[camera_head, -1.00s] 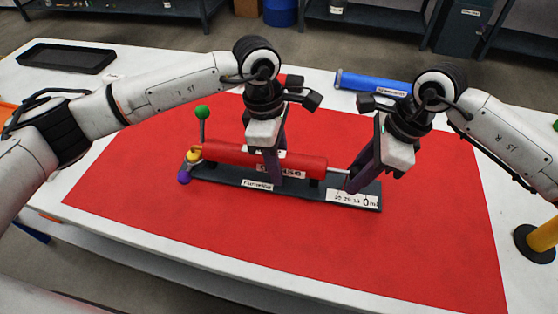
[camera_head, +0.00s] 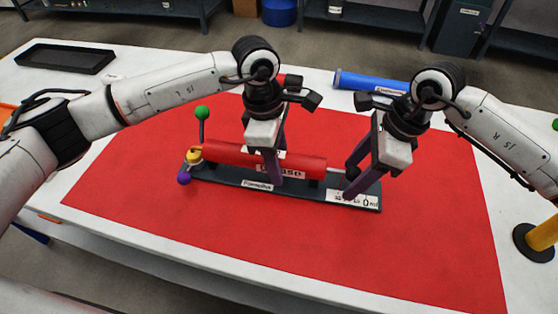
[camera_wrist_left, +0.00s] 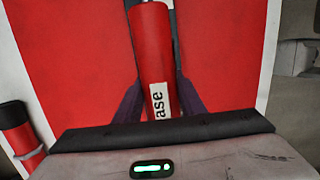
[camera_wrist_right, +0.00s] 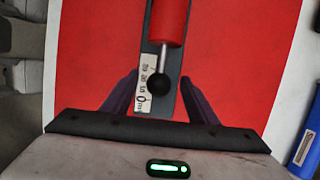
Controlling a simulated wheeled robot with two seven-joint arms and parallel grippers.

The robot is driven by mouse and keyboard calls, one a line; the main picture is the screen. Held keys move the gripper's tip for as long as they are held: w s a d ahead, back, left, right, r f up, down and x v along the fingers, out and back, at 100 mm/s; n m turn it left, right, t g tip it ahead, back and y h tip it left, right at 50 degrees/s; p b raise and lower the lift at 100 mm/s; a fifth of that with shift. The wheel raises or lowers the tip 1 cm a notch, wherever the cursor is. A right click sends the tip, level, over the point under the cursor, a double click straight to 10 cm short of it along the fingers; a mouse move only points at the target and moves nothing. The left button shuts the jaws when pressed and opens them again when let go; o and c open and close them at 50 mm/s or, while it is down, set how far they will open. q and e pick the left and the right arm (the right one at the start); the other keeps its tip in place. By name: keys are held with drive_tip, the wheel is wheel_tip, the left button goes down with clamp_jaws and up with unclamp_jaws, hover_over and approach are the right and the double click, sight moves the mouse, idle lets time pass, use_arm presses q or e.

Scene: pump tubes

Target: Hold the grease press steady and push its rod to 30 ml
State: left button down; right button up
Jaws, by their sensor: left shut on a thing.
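The grease press has a red barrel (camera_head: 225,154) lying on a dark base (camera_head: 225,178), with a green ball on a stalk and yellow and purple knobs at its left end. My left gripper (camera_head: 268,178) is shut across the barrel; its fingers flank it in the left wrist view (camera_wrist_left: 159,82). My right gripper (camera_head: 350,182) is open over the press's right end. In the right wrist view, the metal rod (camera_wrist_right: 163,60) sticks out of the barrel and ends in a black knob (camera_wrist_right: 158,84) between the open fingers. The scale label (camera_head: 368,201) is partly covered by a finger.
The press stands on a red mat (camera_head: 420,240) on a white table. A blue cylinder (camera_head: 360,81) lies behind it. A black tray (camera_head: 66,57) is at the back left. A yellow post on a dark round foot (camera_head: 537,240) stands at the right edge.

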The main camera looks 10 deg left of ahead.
use_arm(q)
drive_tip(key=shift+w+r, duration=0.1)
use_arm(e)
drive_tip(key=shift+v, duration=3.5)
use_arm(q)
drive_tip(key=c, duration=1.1)
unclamp_jaws()
drive_tip(key=r, duration=0.4)
drive_tip(key=a+r, duration=0.1)
drive_tip(key=r, duration=0.3)
drive_tip(key=a+r, duration=0.1)
drive_tip(key=r, duration=0.3)
